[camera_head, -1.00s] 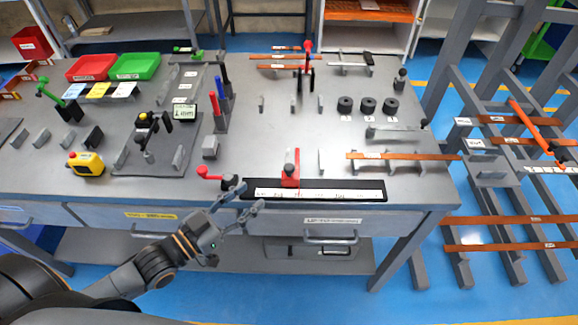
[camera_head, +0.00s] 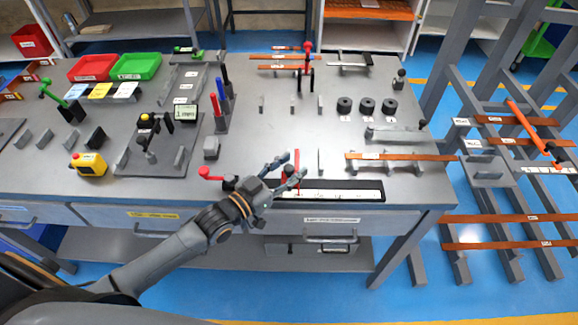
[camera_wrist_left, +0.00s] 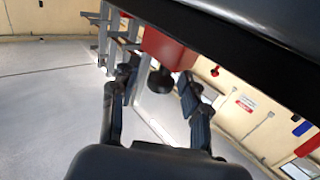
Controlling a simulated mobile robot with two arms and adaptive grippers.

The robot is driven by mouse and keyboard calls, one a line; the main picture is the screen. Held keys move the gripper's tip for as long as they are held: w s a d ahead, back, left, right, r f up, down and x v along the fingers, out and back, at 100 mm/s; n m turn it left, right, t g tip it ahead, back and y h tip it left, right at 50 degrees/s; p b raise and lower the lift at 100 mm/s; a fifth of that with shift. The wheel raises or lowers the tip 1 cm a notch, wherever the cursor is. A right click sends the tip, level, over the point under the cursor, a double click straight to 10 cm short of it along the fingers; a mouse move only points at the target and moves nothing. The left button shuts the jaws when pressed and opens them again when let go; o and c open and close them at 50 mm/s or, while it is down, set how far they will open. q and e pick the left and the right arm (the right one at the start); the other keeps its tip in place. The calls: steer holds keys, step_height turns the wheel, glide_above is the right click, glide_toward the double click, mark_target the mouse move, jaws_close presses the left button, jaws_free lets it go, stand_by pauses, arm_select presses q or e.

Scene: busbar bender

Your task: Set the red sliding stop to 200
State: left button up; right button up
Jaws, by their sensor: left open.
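The red sliding stop (camera_head: 297,157) stands on the black-framed scale (camera_head: 345,194) along the table's front edge. In the head view my left gripper covers most of the stop, and only its upright red part shows clearly. My left gripper (camera_head: 296,170) is open, its fingers at the front of the stop. In the left wrist view the stop's red block (camera_wrist_left: 168,48) and a dark round knob (camera_wrist_left: 160,82) lie ahead, with the knob seen between the open fingers (camera_wrist_left: 157,74). I cannot tell whether they touch it. The scale's numbers are too small to read. My right gripper is not in view.
A red-handled lever (camera_head: 208,173) sits left of the scale. A thin upright plate (camera_head: 319,161) and a copper bar (camera_head: 400,157) lie behind it. A yellow button box (camera_head: 90,164) is farther left. The table's middle is fairly clear.

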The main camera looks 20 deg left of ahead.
arm_select(q)
steer(key=shift+c, duration=0.4)
jaws_close()
steer(key=shift+o, duration=0.4)
jaws_free()
steer(key=shift+s+a, duration=0.1)
steer(key=v, duration=1.2)
